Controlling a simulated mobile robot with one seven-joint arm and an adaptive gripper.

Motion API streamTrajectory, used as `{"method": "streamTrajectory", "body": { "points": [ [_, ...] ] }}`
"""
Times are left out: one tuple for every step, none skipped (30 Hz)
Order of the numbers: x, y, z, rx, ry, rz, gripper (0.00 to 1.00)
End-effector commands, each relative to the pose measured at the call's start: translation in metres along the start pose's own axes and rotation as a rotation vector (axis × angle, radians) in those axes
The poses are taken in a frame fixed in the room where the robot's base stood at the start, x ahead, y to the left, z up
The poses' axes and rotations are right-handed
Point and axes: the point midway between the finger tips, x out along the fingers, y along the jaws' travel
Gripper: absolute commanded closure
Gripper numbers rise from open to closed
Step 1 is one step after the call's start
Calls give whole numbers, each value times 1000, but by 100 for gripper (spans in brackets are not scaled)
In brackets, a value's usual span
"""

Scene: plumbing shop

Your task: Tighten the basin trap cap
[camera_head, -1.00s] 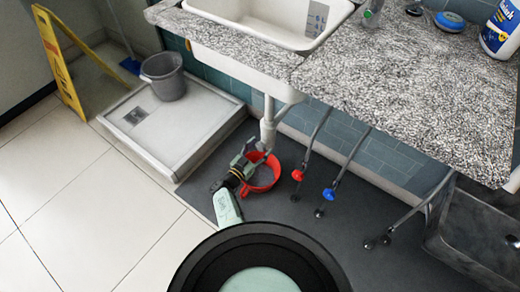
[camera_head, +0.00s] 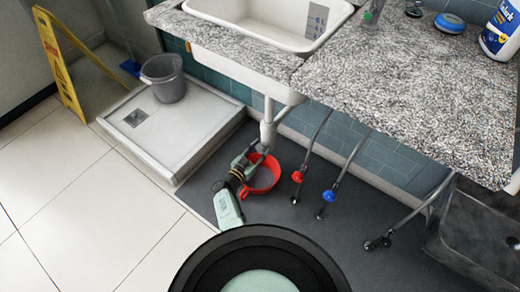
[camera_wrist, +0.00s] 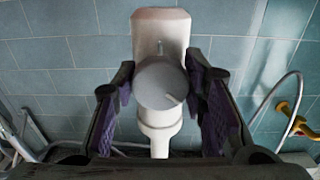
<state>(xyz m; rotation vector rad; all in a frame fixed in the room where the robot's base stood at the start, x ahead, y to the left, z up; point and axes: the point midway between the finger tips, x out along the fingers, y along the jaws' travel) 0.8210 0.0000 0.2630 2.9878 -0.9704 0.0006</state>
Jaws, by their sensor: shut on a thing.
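The basin trap (camera_head: 268,128) hangs under the white basin as a pale pipe. In the wrist view its round grey cap (camera_wrist: 160,84) faces me, with a small light mark at its lower right. The white trap body (camera_wrist: 160,30) shows above and behind the cap, and a pale pipe runs down below it. My gripper (camera_head: 257,150) is low under the basin, at the trap. In the wrist view my gripper (camera_wrist: 160,88) has a purple-padded finger on each side of the cap, shut on it. In the head view the cap is hidden by my gripper.
A red bucket (camera_head: 275,180) stands on the floor beside my gripper. Hoses with a red valve (camera_head: 298,177) and a blue valve (camera_head: 329,195) hang to the right. The speckled counter (camera_head: 420,90) overhangs them. A shower tray (camera_head: 150,150) with a grey bucket (camera_head: 165,72) is left.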

Motion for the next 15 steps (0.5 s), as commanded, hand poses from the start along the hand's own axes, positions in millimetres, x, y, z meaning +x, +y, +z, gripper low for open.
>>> {"method": "streamTrajectory", "body": {
  "points": [
    [0, 0, 0, 0, 0, 1, 87],
    [0, 1, 0, 0, 0, 1, 89],
    [0, 1, 0, 0, 0, 1, 89],
    [0, 0, 1, 6, 0, 1, 89],
    [-1, 0, 2, 20, 0, 1, 89],
    [-1, 0, 3, 50, 0, 0, 89],
    [-1, 0, 4, 81, 0, 0, 89],
    [-2, 0, 4, 116, 0, 0, 89],
    [-1, 0, 4, 159, 0, 0, 89],
    [-1, 0, 3, 189, 0, 0, 89],
    [-1, -1, 3, 214, 0, -1, 89],
    [-1, -1, 2, 242, 0, -1, 89],
    [-1, -1, 2, 255, 0, 0, 89],
    [-1, 0, 2, 265, 0, 0, 89],
    [-1, 0, 1, 270, 0, 1, 89]
  ]
}}
